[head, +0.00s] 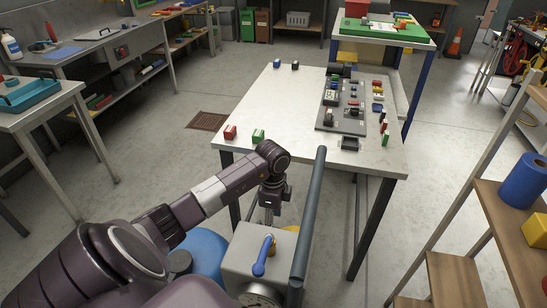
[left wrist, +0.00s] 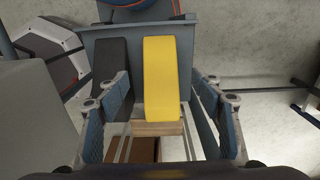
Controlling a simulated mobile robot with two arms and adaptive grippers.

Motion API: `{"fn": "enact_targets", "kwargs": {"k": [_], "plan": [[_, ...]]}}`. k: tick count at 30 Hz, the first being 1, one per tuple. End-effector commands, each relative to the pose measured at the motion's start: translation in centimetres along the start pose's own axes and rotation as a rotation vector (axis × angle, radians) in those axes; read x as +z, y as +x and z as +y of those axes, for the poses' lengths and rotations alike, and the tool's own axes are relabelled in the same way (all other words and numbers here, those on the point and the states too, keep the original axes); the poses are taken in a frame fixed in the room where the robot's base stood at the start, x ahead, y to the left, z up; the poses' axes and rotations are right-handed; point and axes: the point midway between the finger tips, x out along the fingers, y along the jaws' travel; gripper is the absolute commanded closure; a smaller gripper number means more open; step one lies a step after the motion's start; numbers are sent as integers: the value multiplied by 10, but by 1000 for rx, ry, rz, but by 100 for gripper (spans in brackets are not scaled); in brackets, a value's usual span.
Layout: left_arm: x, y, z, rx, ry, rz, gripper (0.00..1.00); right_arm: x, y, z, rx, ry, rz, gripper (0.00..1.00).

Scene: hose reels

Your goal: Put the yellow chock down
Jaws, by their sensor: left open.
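The yellow chock (left wrist: 161,80) stands upright in the left wrist view, in front of a grey-blue panel (left wrist: 205,45). A dark chock-like piece (left wrist: 110,70) of similar shape stands just left of it. My left gripper (left wrist: 162,88) is open, with one finger on each side of the yellow chock. A gap shows between the chock and the right finger; the left finger overlaps the dark piece. My right gripper is not in view.
A white table (head: 270,105) with a grey board (head: 340,118) and small parts stands ahead. A grey box with a blue-handled valve (head: 260,262) and a dark vertical post (head: 308,215) are close to my left gripper. A wooden shelf (head: 510,230) stands at right.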

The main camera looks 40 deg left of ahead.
Motion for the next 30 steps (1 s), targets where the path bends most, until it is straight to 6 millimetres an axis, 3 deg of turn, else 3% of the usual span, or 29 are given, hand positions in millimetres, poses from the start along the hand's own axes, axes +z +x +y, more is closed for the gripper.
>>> {"fn": "enact_targets", "kwargs": {"k": [3, 9, 30], "plan": [[0, -24, -1, -4, 0, -1, 40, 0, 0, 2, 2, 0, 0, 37], [0, -46, -1, -2, -1, 1, 40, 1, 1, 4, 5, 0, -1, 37], [0, -54, 0, 0, -1, 0, 40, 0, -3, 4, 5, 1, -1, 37]]}}
